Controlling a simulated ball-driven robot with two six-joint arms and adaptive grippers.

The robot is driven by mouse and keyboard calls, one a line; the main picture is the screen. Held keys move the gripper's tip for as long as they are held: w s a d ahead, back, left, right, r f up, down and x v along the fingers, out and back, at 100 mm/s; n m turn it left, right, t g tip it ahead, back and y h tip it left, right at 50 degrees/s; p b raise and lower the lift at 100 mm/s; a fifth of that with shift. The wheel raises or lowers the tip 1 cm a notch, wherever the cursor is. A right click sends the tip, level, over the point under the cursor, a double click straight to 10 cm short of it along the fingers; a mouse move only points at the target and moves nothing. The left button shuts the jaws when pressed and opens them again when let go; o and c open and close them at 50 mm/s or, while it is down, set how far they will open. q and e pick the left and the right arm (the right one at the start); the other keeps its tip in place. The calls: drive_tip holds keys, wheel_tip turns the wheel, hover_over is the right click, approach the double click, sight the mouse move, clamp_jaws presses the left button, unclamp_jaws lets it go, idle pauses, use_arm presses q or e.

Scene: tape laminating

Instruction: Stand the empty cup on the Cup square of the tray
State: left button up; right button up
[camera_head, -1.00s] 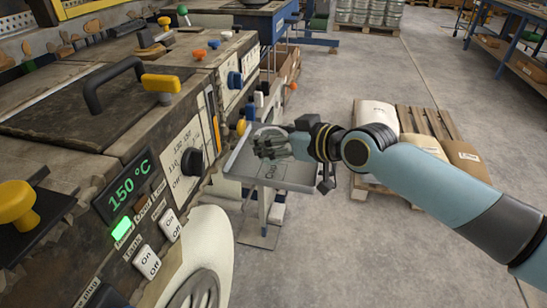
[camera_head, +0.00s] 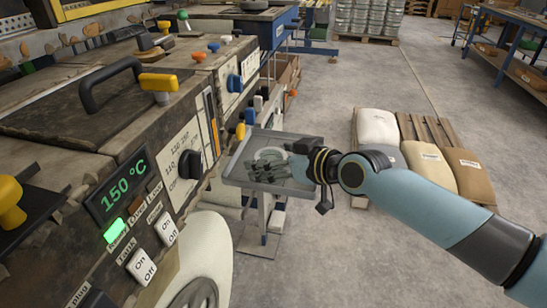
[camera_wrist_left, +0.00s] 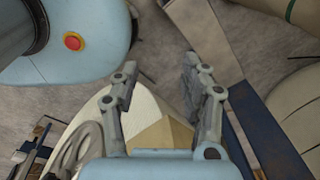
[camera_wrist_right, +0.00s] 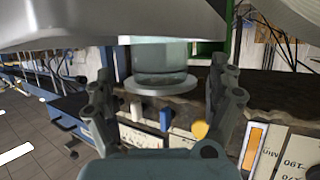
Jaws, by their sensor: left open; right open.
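The tray (camera_head: 231,168) is a grey, shallow-rimmed plate beside the machine in the head view. A pale ring on it looks like the rim of the cup (camera_head: 270,153). In the right wrist view, the translucent cup (camera_wrist_right: 160,62) with its wide flange is between and beyond the fingertips, close to the tray's smooth grey surface (camera_wrist_right: 70,22). My right gripper (camera_head: 257,174) is open over the tray's near part, with gaps beside the cup. Its fingers hide the tray markings, so I cannot tell which square holds the cup. My left gripper (camera_wrist_left: 155,85) is open and empty.
The machine (camera_head: 150,140) with knobs and switches borders the tray on the left. Sacks (camera_head: 377,128) lie on a pallet to the right. A workbench (camera_head: 515,60) stands far right, with open floor between.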

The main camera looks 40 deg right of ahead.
drive_tip(key=shift+r+p, duration=0.3)
drive_tip(key=p+v, duration=0.4)
drive_tip(key=v, duration=0.8)
drive_tip(key=s+d+f+m+g+h, duration=0.15)
drive_tip(key=s+f, duration=0.25)
drive_tip(key=f, duration=0.4)
drive_tip(key=s+d+f+g+h, duration=0.15)
drive_tip(key=s+f, duration=0.25)
drive_tip(key=f, duration=0.5)
drive_tip(key=s+d+f+g, duration=0.3)
drive_tip(key=f, duration=0.5)
drive_tip(key=s+a+f+g, duration=0.3)
drive_tip(key=s+f, duration=0.4)
drive_tip(key=s, duration=0.5)
drive_tip(key=s+a+f+g, duration=0.3)
drive_tip(key=s+a+f, duration=0.2)
drive_tip(key=s+f, duration=0.3)
drive_tip(key=s, duration=0.4)
drive_tip(key=shift+f, duration=0.3)
